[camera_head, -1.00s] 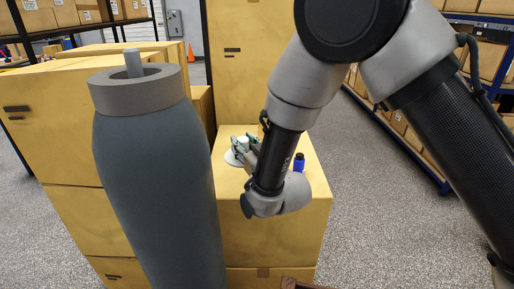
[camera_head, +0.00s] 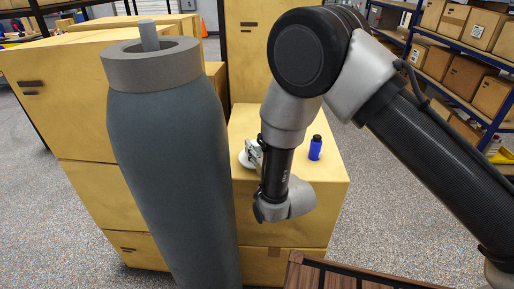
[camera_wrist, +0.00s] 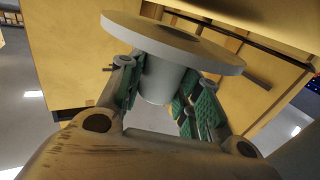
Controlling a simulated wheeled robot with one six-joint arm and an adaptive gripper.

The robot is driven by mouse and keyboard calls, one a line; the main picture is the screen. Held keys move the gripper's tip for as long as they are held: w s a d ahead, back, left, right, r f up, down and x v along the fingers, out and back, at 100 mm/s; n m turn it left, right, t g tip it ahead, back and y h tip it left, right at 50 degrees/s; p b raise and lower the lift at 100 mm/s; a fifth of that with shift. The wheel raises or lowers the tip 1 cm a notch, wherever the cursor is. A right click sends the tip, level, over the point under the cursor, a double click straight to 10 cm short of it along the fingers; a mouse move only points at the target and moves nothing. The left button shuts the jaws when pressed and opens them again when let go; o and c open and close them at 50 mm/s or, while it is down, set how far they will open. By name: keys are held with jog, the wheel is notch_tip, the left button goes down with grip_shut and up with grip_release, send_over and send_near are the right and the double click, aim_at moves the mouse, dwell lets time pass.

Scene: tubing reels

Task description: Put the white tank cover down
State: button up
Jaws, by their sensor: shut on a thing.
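The white tank cover (camera_wrist: 205,57) is a round disc with a thick, lighter stem. In the wrist view, my gripper (camera_wrist: 160,88) is shut on the stem, one green-padded finger on each side. In the head view, the cover (camera_head: 246,159) shows as a small white disc over the yellow box top at the left edge. My gripper (camera_head: 256,154) is at its right side, partly hidden by my arm. I cannot tell whether the cover touches the box top.
A blue bottle (camera_head: 315,148) stands on the yellow box (camera_head: 318,178), right of my arm. A tall grey tank (camera_head: 170,160) with a rod in its collar stands close on the left. Yellow boxes (camera_head: 65,110) are behind it. A brown wooden top (camera_head: 335,277) is at the bottom.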

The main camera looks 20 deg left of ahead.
jog(key=shift+f, duration=0.6)
jog(key=o, duration=1)
jog(key=shift+o, duration=0.2)
jog(key=shift+r, duration=0.15)
